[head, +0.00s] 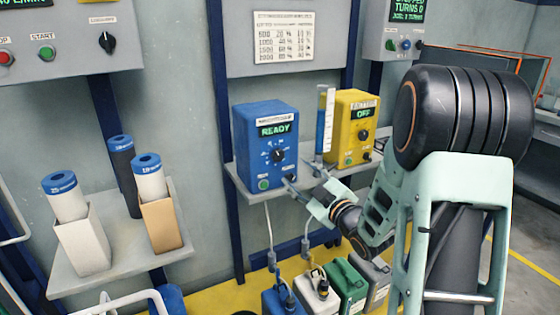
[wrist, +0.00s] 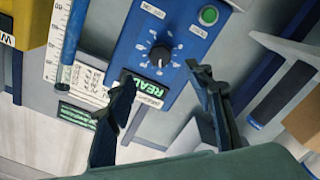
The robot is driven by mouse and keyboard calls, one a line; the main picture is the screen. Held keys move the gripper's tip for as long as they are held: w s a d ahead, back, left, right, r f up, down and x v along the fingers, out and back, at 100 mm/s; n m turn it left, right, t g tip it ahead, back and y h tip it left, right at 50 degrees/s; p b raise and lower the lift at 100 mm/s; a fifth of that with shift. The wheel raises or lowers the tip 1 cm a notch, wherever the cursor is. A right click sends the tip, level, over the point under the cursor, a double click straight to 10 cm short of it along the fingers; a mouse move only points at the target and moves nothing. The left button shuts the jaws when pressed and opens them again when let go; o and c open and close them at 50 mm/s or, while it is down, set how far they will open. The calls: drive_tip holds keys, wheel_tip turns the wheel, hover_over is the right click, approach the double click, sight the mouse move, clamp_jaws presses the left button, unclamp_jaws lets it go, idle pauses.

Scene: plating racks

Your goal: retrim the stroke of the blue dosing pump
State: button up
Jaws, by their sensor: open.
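The blue dosing pump (head: 250,150) stands on a wall shelf, its display (head: 275,129) reading READY. A black dial knob (head: 278,156) is on its front, with a green button (head: 264,184) below. My gripper (head: 304,190) is in front of the pump's lower right corner. The wrist view shows the pump face upside down, with the knob (wrist: 160,55) and the green button (wrist: 208,15). There my open gripper (wrist: 158,90) has one finger either side of the display (wrist: 150,87), its tips apart. Nothing is held. In the wrist view the knob lies beyond the fingertips.
A measuring cylinder (head: 325,125) with blue liquid and a yellow pump (head: 356,120) reading OFF stand right of the blue pump. A printed chart (head: 283,36) hangs above. Several canisters (head: 345,284) stand below the shelf. A left shelf (head: 120,248) holds rolled or tubular items.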

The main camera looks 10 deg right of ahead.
sight(280, 157)
drive_tip(key=x, duration=1)
drive_tip(key=shift+w, duration=0.2)
drive_tip(key=c, duration=1.2)
drive_tip(key=shift+o, duration=0.2)
drive_tip(key=shift+b, duration=0.3)
drive_tip(key=m, duration=0.3)
drive_tip(key=shift+f+b, duration=0.1)
drive_tip(key=shift+b, duration=0.3)
drive_tip(key=shift+m, duration=1.9)
